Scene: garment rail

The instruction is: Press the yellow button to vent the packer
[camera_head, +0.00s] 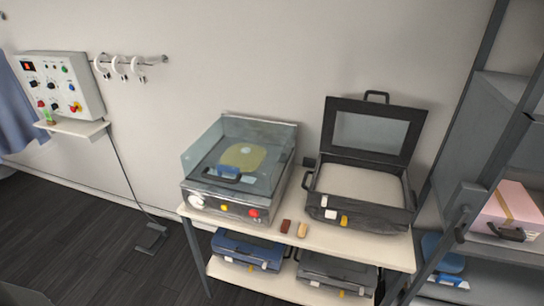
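The packer (238,204) is a metal box with a clear, bluish lid (205,155), standing at the left of the table. Its lid looks down, with a dark handle (222,178) at the front. A yellowish round-edged thing (243,156) shows through the lid. The yellow button (225,208) is on the packer's front face, between a white round dial (197,202) and a red button (254,213). Nothing touches or covers the yellow button. Whether it is pressed in is too small to tell. Neither of my grippers shows in the head view.
An open black case (358,215) stands right of the packer on the table (300,234). Two small blocks (286,226) lie between them. Closed cases (247,250) sit on the lower shelf. A control panel (60,85) hangs at left; a grey rack (490,120) stands at right.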

